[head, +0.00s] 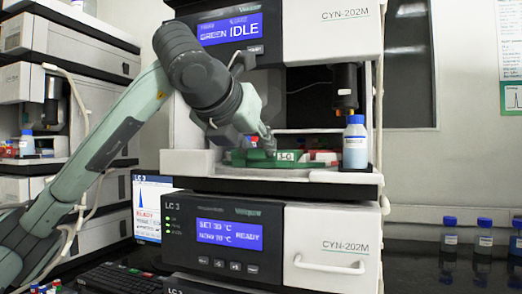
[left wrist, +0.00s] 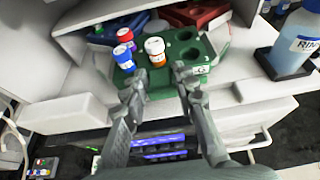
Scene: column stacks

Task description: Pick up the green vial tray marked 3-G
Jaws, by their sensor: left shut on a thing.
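The green vial tray (head: 262,159), with a white 3-G label, sits on the open shelf of the middle instrument stack. It also shows in the left wrist view (left wrist: 215,64), holding a few capped vials (left wrist: 154,50) at its left and empty round holes at its right. My left gripper (head: 268,146) reaches the tray from the left and above. In the left wrist view its fingers (left wrist: 158,84) are at the tray's near edge, shut on it. The gripper partly covers the tray in the head view. My right gripper is not in view.
A red tray (head: 322,156) lies behind the green one. A blue-capped bottle (head: 355,143) stands close at the shelf's right. White housing (head: 190,162) borders the shelf at left. Below are instrument panels and a handle (head: 330,264). More bottles (head: 484,236) stand on the right bench.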

